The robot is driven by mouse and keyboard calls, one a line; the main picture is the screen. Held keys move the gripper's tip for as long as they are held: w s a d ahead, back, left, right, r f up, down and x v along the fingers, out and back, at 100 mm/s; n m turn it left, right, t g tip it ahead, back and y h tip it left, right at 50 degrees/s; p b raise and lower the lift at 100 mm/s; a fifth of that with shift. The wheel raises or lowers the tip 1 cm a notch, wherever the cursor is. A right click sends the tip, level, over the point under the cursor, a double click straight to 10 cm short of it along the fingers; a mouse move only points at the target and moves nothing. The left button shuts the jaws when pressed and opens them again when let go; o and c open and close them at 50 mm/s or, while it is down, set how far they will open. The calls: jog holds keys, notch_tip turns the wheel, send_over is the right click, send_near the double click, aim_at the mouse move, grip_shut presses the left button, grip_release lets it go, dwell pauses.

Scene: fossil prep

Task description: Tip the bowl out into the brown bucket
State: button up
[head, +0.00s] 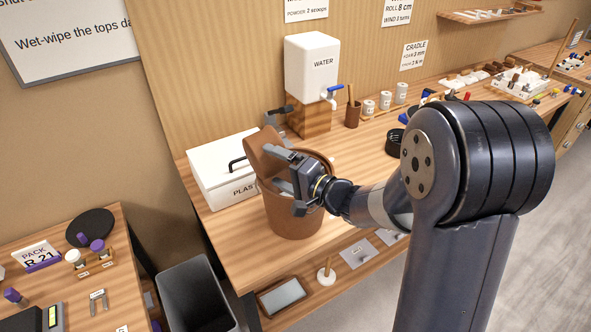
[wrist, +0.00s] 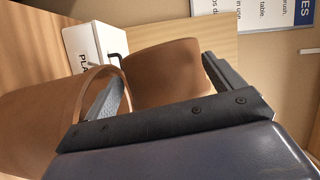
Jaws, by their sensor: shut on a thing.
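The brown bowl (head: 262,150) is gripped between the jaws of my gripper (head: 280,169), tipped steeply on its side above the back left of the brown bucket's rim. The brown bucket (head: 293,217) stands upright on the wooden bench, partly behind my gripper. In the wrist view the bowl (wrist: 165,72) shows its smooth outer side between the two fingers, and the bucket (wrist: 40,112) is at the left. One finger reaches across the bucket's rim. The inside of the bowl and the bucket's contents are hidden.
A white lidded box (head: 215,170) marked "PLAS" stands close left of the bucket. A white water tank (head: 312,68) on a wooden block stands behind. A brown cup (head: 353,113) and several small tins are farther right. A grey bin (head: 195,297) is below the bench.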

jog(key=shift+s+a+f+n+h, duration=0.2)
jog(key=shift+a+f+n+h, duration=0.1)
jog(key=shift+n, duration=0.4)
jog(key=a+n, duration=0.1)
jog(key=s+a+f+n+h+b, duration=0.1)
jog(key=shift+s+f+n, duration=0.25)
jog(key=shift+f+n, duration=0.05)
jog(key=shift+n, duration=0.1)
